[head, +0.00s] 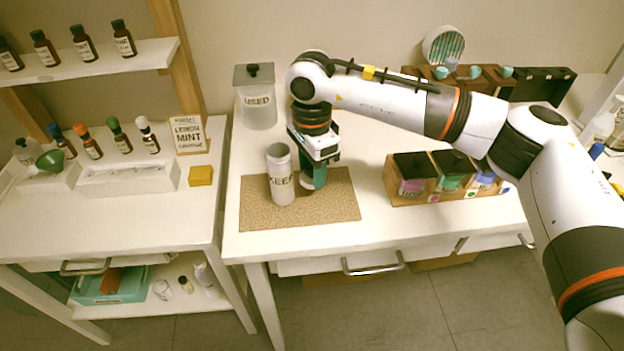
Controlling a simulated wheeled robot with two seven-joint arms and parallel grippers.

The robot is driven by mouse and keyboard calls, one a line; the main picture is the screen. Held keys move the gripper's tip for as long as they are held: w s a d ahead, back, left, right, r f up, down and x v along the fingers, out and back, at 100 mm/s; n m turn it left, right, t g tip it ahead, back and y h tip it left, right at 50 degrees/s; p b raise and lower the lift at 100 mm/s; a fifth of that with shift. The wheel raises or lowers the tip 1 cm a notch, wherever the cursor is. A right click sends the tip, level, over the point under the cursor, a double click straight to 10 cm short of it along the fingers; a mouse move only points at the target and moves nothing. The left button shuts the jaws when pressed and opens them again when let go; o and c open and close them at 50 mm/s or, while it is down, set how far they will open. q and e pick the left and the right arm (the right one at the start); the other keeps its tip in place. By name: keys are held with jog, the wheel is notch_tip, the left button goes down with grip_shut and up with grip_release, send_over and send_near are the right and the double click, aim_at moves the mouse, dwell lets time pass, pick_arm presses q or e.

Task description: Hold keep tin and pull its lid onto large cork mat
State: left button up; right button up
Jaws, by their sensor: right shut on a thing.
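The keep tin (281,186), a pale upright cylinder marked KEEP, stands on the left part of the large cork mat (338,208). Its top looks open, with a grey inside showing. My right gripper (310,184) points down just right of the tin, low over the mat. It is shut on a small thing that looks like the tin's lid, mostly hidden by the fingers. I cannot tell whether that thing touches the mat. My left gripper is not in view, and nothing visible holds the tin.
A USED jar (259,110) stands behind the tin. A wooden rack (436,194) with several dark-lidded jars is to the right. The mat's right part is clear.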

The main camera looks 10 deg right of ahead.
aim_at(312, 195)
notch_tip(312, 195, down, 4)
jog(key=shift+r, duration=0.1)
jog(key=shift+f, duration=0.4)
jog(key=o, duration=1.1)
jog(key=shift+r, duration=0.1)
jog(key=shift+r, duration=0.1)
